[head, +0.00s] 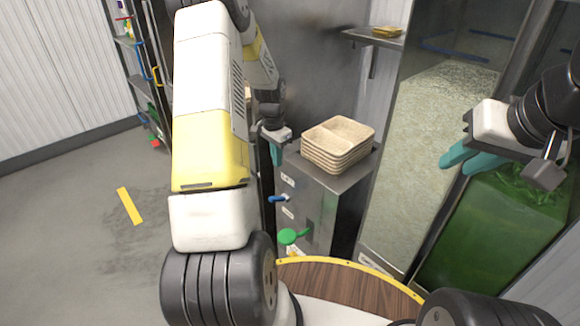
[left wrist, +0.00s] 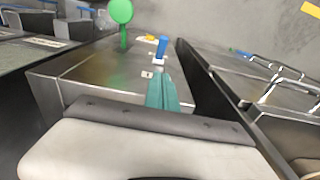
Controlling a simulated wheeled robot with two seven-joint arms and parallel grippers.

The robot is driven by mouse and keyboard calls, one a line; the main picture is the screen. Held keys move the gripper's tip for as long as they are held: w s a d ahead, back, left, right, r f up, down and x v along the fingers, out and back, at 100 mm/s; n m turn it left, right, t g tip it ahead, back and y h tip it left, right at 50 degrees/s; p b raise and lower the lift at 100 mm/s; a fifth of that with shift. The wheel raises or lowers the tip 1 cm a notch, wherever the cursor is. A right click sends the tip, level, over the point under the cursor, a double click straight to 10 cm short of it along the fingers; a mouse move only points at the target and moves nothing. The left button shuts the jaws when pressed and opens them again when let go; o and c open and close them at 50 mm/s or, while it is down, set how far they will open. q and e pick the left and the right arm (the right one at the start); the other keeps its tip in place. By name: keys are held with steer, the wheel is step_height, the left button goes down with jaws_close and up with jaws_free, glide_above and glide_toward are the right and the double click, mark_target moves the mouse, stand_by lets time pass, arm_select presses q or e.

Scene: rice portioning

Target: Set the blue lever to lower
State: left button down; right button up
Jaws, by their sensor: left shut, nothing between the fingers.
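The blue lever (head: 277,199) sticks out from the front of a metal cabinet, between an upper label (head: 287,180) and a lower label (head: 288,212). My left gripper (head: 277,155) is shut and empty, above the lever and apart from it in the head view. In the left wrist view the closed teal fingers (left wrist: 162,92) point toward the blue lever (left wrist: 161,47); I cannot tell the exact gap. My right gripper (head: 468,157) is held off to the right, its teal fingers apart with nothing between them.
A green lever (head: 292,236) sits lower on the same cabinet (head: 325,192). A stack of beige trays (head: 338,143) stands on its top. A tall clear bin of rice (head: 440,130) and a green-filled container (head: 490,230) are at the right. The floor at left is open.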

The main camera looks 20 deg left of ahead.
arm_select(q)
glide_above(276, 198)
steer(key=w, duration=0.2)
steer(key=f, duration=0.6)
steer(key=d+f, duration=0.1)
steer(key=f, duration=0.2)
steer(key=shift+s+f, duration=0.1)
steer(key=shift+f, duration=0.2)
steer(key=f, duration=0.1)
steer(key=s+f, duration=0.1)
steer(key=a+f, duration=0.1)
steer(key=shift+s+a+f, duration=0.1)
steer(key=shift+s+f, duration=0.05)
steer(key=shift+s, duration=0.1)
steer(key=shift+f, duration=0.15)
steer(key=shift+s, duration=0.15)
